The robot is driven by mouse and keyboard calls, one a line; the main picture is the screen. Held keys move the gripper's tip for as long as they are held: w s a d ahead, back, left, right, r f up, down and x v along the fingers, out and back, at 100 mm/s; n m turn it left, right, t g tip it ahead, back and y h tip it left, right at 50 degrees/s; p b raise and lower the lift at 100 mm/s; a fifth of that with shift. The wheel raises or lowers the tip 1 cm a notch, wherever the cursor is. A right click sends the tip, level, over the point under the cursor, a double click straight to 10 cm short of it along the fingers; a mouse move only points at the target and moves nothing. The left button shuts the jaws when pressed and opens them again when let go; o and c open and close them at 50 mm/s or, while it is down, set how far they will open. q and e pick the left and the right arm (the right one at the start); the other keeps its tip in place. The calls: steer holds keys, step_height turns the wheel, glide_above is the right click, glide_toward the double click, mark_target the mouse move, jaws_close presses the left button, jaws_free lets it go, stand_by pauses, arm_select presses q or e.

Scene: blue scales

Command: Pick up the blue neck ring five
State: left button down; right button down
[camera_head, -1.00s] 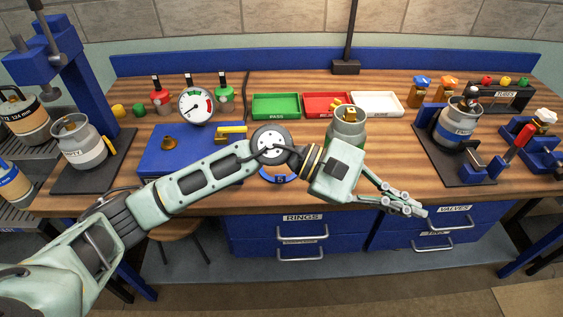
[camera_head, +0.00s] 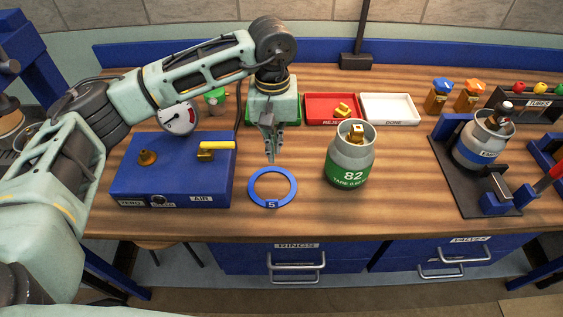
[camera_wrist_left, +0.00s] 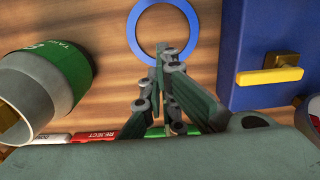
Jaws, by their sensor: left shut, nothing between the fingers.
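The blue neck ring five (camera_head: 272,204) lies flat on the wooden table, with the number 5 on its near side. It also shows in the left wrist view (camera_wrist_left: 139,25), at the top middle. My left gripper (camera_head: 271,158) points down just behind the ring in the head view. In the left wrist view its fingertips (camera_wrist_left: 163,52) overlap the ring's edge. The left gripper is shut and empty, and the ring lies apart from its grip. My right gripper is in neither view.
A grey and green cylinder marked 82 (camera_head: 350,160) stands right of the ring. A blue box with a yellow lever (camera_head: 172,178) is to the left. A red tray (camera_head: 318,117) and a white tray (camera_head: 390,104) lie behind. The table in front of the ring is clear.

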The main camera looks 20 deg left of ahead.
mark_target(274, 192)
arm_select(q)
steer(key=f+p, duration=0.1)
steer(key=f, duration=0.1)
steer(key=f+p, duration=0.1)
steer(key=f, duration=0.2)
steer(key=f+p, duration=0.1)
steer(key=f, duration=0.2)
steer(key=shift+s+a+f, duration=0.1)
steer(key=shift+s+f, duration=0.15)
steer(key=shift+s, duration=0.05)
steer(key=s, duration=0.1)
steer(key=s+p, duration=0.1)
steer(key=s+d+p, duration=0.1)
steer(key=shift+f, duration=0.3)
steer(key=shift+s+p, duration=0.4)
steer(key=shift+s, duration=0.1)
steer(key=shift+f, duration=0.15)
